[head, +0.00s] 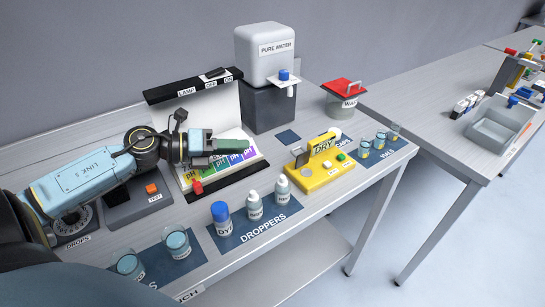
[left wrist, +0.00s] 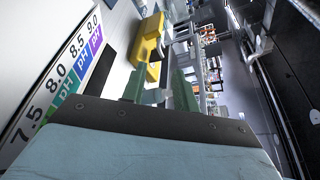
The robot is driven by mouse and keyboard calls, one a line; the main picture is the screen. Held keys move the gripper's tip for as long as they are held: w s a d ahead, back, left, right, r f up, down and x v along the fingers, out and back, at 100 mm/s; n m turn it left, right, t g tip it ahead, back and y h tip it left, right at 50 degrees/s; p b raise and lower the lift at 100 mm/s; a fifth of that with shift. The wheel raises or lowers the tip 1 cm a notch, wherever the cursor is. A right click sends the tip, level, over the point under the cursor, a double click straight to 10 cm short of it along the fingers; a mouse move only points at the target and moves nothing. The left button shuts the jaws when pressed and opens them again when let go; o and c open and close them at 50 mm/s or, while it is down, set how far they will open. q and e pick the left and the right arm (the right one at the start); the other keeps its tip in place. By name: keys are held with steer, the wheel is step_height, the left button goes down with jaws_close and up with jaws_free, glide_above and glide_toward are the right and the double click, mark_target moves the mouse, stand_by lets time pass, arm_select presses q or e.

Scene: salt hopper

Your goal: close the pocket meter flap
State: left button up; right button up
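The yellow device (head: 318,174), which I take to be the pocket meter, stands on the table right of centre. The yellow device also shows in the left wrist view (left wrist: 147,52), beyond the fingertips. My left gripper (head: 232,145) is in front of the pH chart, left of the device and apart from it. In the left wrist view its two green fingers (left wrist: 160,88) stand apart with nothing between them. My right gripper is not in view.
Dropper bottles (head: 254,206) and a blue-capped jar (head: 222,218) stand in front. A pH chart (head: 236,158) under a lamp stand is close behind my gripper. The pure water tank (head: 264,57) is at the back. Vials (head: 379,140) and a red-lidded container (head: 343,98) are to the right.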

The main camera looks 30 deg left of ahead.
arm_select(q)
steer(key=x, duration=1.3)
steer(key=shift+f, duration=0.1)
steer(key=shift+c, duration=0.4)
